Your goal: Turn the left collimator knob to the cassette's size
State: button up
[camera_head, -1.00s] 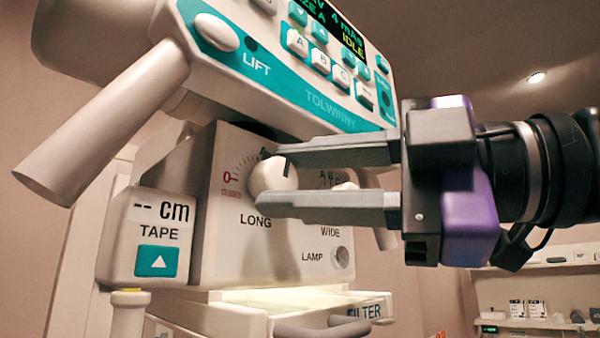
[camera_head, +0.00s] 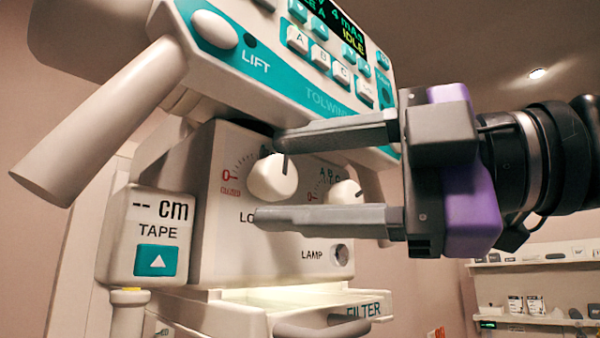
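The left collimator knob (camera_head: 272,178) is a round cream knob with a dark pointer line at its upper right. It sits on the cream collimator panel (camera_head: 222,238), beside a dial with a red 0 and small tick marks. The "LONG" label below it is partly covered by my gripper (camera_head: 268,178). My gripper is open, with one finger above the knob and one below it; whether either finger touches it I cannot tell. The right knob (camera_head: 345,193) shows between the fingers, with another red 0 and letters near it. No cassette is visible.
The console (camera_head: 290,70) with its buttons and IDLE display overhangs the panel. A thick cream handle (camera_head: 100,125) juts out at left. The tape box (camera_head: 155,235) reads "-- cm". A lamp button (camera_head: 341,256) and filter drawer (camera_head: 372,308) sit below. A shelf (camera_head: 540,263) stands far right.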

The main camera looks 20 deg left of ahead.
jog(key=d+b, duration=0.1)
jog(key=d, duration=0.6)
jog(key=shift+w+d+f+b, duration=0.2)
jog(key=shift+d+b, duration=0.15)
jog(key=shift+d, duration=0.05)
dwell(0.4)
